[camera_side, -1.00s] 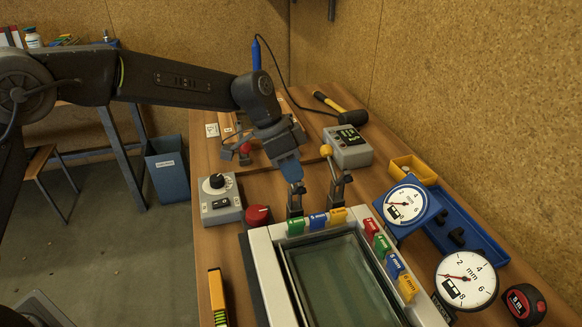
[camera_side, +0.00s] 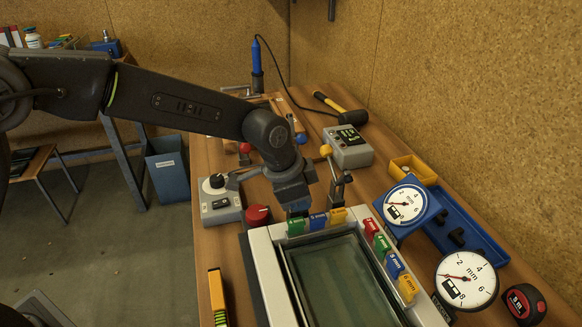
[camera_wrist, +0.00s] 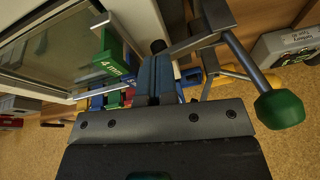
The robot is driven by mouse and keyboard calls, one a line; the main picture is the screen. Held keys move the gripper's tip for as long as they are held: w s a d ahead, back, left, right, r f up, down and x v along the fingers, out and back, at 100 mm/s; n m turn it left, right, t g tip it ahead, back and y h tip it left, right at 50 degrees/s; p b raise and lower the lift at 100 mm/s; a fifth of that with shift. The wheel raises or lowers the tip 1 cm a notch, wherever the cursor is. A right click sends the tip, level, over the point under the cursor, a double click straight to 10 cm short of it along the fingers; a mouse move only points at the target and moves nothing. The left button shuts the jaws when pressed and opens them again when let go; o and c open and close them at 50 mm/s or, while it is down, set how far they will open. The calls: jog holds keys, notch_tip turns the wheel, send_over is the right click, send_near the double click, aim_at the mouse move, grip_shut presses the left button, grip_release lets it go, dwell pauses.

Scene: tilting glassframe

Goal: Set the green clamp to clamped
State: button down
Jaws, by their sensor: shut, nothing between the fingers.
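The green clamp shows in the wrist view as a green ball knob (camera_wrist: 280,108) on a metal lever (camera_wrist: 247,58), right of my fingers. The knob end stands out away from the glass frame (camera_side: 265,270). In the side view my wrist hides the green knob. My gripper (camera_side: 297,207) is shut and empty, pointing down at the far edge of the frame. In the wrist view its blue fingers (camera_wrist: 154,75) are together beside the clamp's metal arm; I cannot tell whether they touch it.
A yellow-knobbed clamp (camera_side: 326,151) stands just right of my wrist. Coloured thickness tags (camera_side: 318,221) line the frame's edge. A control box with a dial (camera_side: 219,200) and a red knob (camera_side: 257,215) lie left. Dial gauges (camera_side: 406,203) stand right.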

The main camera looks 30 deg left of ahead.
jog(key=shift+s+d+f, duration=0.15)
jog(key=shift+f, duration=0.2)
jog(key=shift+s+d+f, duration=0.1)
jog(key=shift+f, duration=0.35)
jog(key=shift+r, duration=0.4)
jog(key=r, duration=0.4)
jog(key=shift+s+d+r, duration=0.2)
jog(key=shift+s+r, duration=0.05)
jog(key=shift+s, duration=0.1)
jog(key=s+d+r, duration=0.1)
jog(key=s+r, duration=0.4)
jog(key=r, duration=0.1)
jog(key=shift+s+d+r, duration=0.15)
jog(key=shift+s+d, duration=0.15)
jog(key=shift+s, duration=0.1)
